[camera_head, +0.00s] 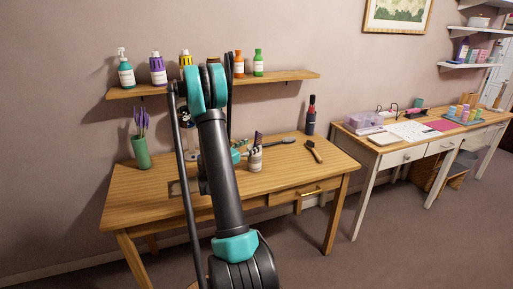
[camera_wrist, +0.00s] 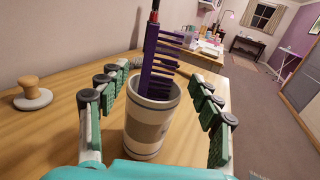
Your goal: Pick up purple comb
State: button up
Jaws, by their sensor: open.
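The purple comb (camera_wrist: 158,62) stands upright, slightly tilted, in a pale striped cup (camera_wrist: 146,135) in the wrist view. Its teeth point right and its lower end is hidden inside the cup. In the head view the comb (camera_head: 258,138) shows small above the cup (camera_head: 255,163) on the wooden desk. My gripper (camera_wrist: 157,82) is open, with green-padded fingers on the left and right of the cup and comb. No finger clearly touches either. In the head view my arm hides much of the gripper.
A brown-handled brush (camera_head: 314,151), a dark hairbrush (camera_head: 281,141) and a dark bottle with a red top (camera_head: 310,118) are on the desk. A green vase (camera_head: 140,153) stands at left. A wall shelf (camera_head: 290,76) with bottles hangs above. A wooden-knobbed object (camera_wrist: 32,96) is left of my gripper.

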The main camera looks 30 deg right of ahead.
aim_at(257, 142)
jog(key=d, duration=0.2)
jog(key=w+d, duration=0.1)
jog(key=d, duration=0.2)
jog(key=shift+f, duration=0.15)
jog(key=c, duration=1.1)
